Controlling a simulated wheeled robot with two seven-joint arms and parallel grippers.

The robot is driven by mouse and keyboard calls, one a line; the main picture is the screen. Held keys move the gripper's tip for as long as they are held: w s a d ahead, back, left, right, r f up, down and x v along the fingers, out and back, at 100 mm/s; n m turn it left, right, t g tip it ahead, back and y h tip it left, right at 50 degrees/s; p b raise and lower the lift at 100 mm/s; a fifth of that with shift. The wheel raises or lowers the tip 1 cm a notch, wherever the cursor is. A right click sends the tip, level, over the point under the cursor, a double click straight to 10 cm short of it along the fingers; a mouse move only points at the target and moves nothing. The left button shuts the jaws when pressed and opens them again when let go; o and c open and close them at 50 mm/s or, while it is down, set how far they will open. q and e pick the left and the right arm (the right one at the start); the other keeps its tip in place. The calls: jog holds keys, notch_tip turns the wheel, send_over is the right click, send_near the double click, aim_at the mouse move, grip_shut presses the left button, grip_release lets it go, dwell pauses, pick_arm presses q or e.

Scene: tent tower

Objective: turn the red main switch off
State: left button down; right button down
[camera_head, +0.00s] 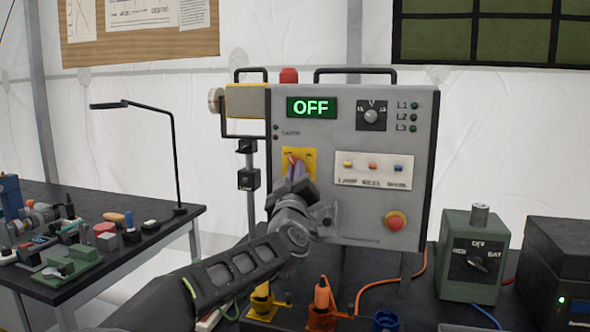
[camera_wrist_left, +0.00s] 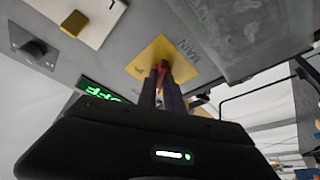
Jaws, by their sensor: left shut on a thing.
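The red main switch (camera_head: 292,160) sits on a yellow plate (camera_head: 288,152) on the left of the grey control panel (camera_head: 360,210). My left gripper (camera_head: 297,172) reaches up to it from below and is shut on its handle. In the left wrist view the two dark fingers (camera_wrist_left: 163,90) close around the red handle (camera_wrist_left: 162,66) in front of the yellow plate (camera_wrist_left: 151,58) marked MAIN. The fingers hide much of the handle. The green display (camera_head: 311,107) reads OFF. My right gripper is not in view.
A red mushroom button (camera_head: 395,222) is at the panel's lower right. Colored plugs (camera_head: 322,300) stand on the dark table below. A green box with a dial (camera_head: 474,255) is at the right. A cluttered table with a lamp (camera_head: 145,108) is at the left.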

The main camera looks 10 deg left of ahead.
pick_arm(q)
jog(key=shift+d+r+n+g+y+p, duration=0.1)
jog(key=shift+n+g+y+p, duration=0.55)
jog(key=shift+n, duration=0.95)
jog(key=c, duration=1.5)
grip_release()
jog(key=shift+b+v, duration=1)
jog(key=shift+v, duration=2.9)
